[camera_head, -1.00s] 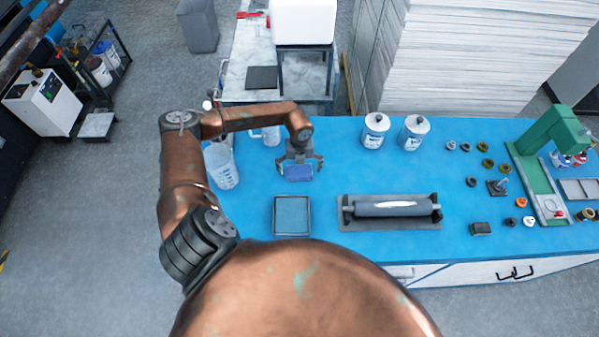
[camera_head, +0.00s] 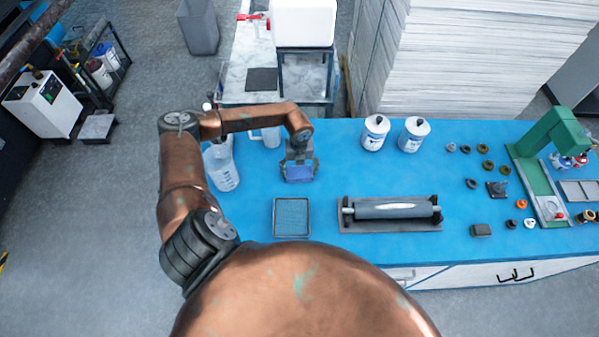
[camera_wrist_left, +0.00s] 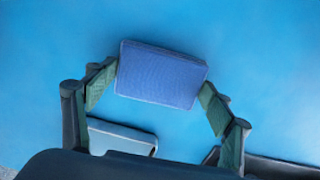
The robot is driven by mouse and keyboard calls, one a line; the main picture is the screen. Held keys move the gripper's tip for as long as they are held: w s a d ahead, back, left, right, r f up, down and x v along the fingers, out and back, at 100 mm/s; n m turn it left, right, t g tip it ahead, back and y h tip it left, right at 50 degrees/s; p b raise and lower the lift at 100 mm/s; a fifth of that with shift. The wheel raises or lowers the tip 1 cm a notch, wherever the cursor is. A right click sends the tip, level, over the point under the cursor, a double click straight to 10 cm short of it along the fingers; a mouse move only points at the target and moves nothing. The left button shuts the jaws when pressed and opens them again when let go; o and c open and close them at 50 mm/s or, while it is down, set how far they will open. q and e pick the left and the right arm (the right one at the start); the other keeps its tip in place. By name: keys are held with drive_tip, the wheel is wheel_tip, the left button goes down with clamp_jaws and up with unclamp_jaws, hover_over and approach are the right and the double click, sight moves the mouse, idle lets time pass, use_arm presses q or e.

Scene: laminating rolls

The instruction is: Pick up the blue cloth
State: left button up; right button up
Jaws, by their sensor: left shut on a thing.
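The blue cloth (camera_head: 299,173) is a small folded, padded-looking block on the blue tabletop. It also shows in the left wrist view (camera_wrist_left: 162,74), slightly tilted in the picture. My left gripper (camera_head: 299,176) points down over it, and its two fingers (camera_wrist_left: 158,90) press on the cloth's opposite short sides. The gripper is shut on the cloth. Whether the cloth's underside touches the table cannot be told. My right gripper is not in view.
A shallow dark-rimmed tray (camera_head: 275,217) lies just in front of the gripper. A grey roller on a stand (camera_head: 392,209) is to its right. A clear measuring jug (camera_head: 222,167) stands close at left. Two white cans (camera_head: 375,133) stand behind right, with free blue table between.

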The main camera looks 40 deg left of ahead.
use_arm(q)
drive_tip(key=shift+r, duration=0.45)
drive_tip(key=s+d+r+b, duration=0.2)
drive_tip(key=s+d+r, duration=0.7)
drive_tip(key=d+r, duration=0.1)
drive_tip(key=shift+s+r+b, duration=0.3)
drive_tip(key=shift+r, duration=0.5)
drive_tip(key=shift+d, duration=0.1)
drive_tip(key=o, duration=0.5)
drive_tip(key=c, duration=0.4)
